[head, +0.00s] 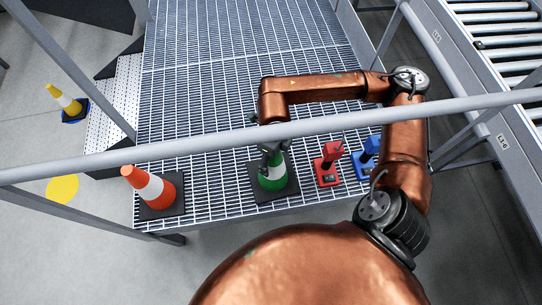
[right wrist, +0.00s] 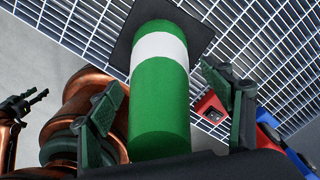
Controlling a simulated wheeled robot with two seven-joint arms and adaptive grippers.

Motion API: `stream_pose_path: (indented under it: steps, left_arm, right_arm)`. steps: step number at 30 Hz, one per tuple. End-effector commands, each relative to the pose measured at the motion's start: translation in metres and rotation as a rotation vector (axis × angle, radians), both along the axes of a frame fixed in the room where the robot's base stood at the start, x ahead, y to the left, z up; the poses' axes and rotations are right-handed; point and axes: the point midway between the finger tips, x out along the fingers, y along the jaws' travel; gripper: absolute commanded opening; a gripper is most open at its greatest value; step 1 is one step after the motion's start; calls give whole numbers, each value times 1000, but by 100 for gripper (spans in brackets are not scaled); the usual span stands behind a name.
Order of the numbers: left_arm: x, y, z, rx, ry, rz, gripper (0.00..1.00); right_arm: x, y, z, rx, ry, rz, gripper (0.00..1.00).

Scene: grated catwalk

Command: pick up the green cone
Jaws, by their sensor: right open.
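The green cone (head: 273,180) has a white band and a dark square base, and stands upright on the grating near its front edge. My right gripper (head: 271,152) is over its top, coming down from above, and hides part of it. In the right wrist view the green cone (right wrist: 160,95) lies between the two spread fingers of my right gripper (right wrist: 170,108). The jaws are open, with a gap visible on the right side; contact on the left is unclear. My left gripper is outside the head view; a dark jaw-like part (right wrist: 22,105) at the wrist view's left edge may be it.
An orange cone (head: 153,187) stands left of the green one. A red block-like item (head: 328,165) and a blue one (head: 367,160) stand close on the right. A grey rail (head: 200,150) crosses in front. A yellow cone (head: 66,100) is far left. Grating behind is clear.

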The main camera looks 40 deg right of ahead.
Motion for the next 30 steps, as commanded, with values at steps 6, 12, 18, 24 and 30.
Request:
stream_pose_path:
  steps: [6,12,18,24,30]
  left_arm:
    - [0,-1,1,-1,1,0,41]
    - [0,-1,1,-1,1,0,41]
    - [0,-1,1,-1,2,0,41]
    - [-1,-1,1,-1,2,0,41]
    - [-1,-1,1,-1,2,0,41]
  right_arm:
    - [0,0,0,0,-1,0,73]
    - [0,1,0,0,-1,1,61]
    - [0,1,0,0,-1,1,48]
    - [0,1,0,0,-1,1,34]
    - [0,0,0,0,-1,1,20]
